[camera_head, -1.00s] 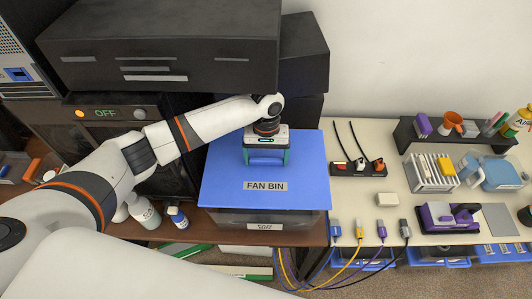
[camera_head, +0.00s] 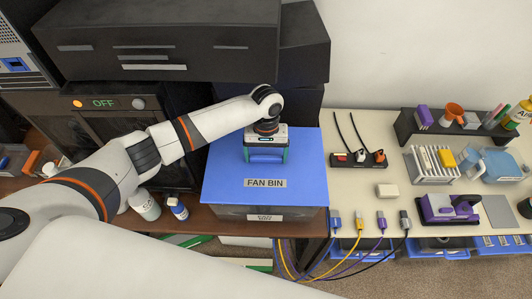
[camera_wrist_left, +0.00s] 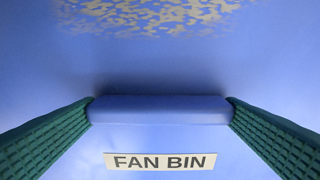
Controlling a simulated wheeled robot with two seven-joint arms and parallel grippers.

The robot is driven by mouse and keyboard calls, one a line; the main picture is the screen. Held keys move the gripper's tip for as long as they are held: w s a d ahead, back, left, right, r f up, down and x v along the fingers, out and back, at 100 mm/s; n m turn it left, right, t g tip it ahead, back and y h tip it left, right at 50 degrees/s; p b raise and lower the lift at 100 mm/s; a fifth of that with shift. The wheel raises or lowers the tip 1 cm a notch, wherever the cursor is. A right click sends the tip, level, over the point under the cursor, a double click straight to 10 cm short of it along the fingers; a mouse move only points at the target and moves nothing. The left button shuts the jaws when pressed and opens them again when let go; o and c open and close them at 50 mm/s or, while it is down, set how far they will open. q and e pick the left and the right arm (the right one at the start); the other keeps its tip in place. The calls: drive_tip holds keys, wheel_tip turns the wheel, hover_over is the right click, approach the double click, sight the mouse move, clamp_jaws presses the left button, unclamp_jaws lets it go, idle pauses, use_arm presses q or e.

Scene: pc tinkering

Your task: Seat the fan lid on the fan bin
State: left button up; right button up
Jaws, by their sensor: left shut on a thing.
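The fan lid (camera_head: 225,178) is a flat blue panel labelled "FAN BIN". It lies over the top of the dark fan bin (camera_head: 240,214), whose front with a small white label shows below the lid's front edge. My left gripper (camera_head: 265,158) is above the middle of the lid, shut on its raised blue handle (camera_wrist_left: 160,110). In the left wrist view the green finger pads press both ends of the handle. Whether the lid sits fully down on the bin's rim cannot be told. My right gripper is not in view.
Dark cases (camera_head: 160,30) stand close behind and left of the bin. Small bottles (camera_head: 145,205) stand left of it. A cream table (camera_head: 360,205) on the right holds a power strip (camera_head: 358,159), cable plugs (camera_head: 360,222) and a purple device (camera_head: 448,209).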

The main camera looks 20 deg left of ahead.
sight(265, 193)
use_arm(q)
drive_tip(key=shift+f+b, duration=0.35)
drive_tip(key=shift+f, duration=0.55)
drive_tip(key=o, duration=0.9)
drive_tip(key=shift+s+d+r+p, duration=0.15)
drive_tip(key=shift+s+p, duration=0.3)
drive_tip(key=shift+p, duration=0.3)
drive_tip(key=shift+s+d+p, duration=0.1)
drive_tip(key=shift+s+p, duration=0.5)
drive_tip(key=shift+p, duration=0.1)
drive_tip(key=shift+s+d+p, duration=0.2)
drive_tip(key=shift+s+p, duration=0.25)
drive_tip(key=shift+s, duration=0.2)
drive_tip(key=shift+s+d+p, duration=0.2)
drive_tip(key=shift+s+p, duration=0.2)
drive_tip(key=shift+s, duration=0.25)
drive_tip(key=shift+s+d+f, duration=0.2)
drive_tip(key=shift+s, duration=0.4)
drive_tip(key=shift+s+d, duration=0.25)
drive_tip(key=shift+s, duration=0.7)
drive_tip(key=shift+s+d, duration=0.25)
drive_tip(key=shift+s, duration=0.7)
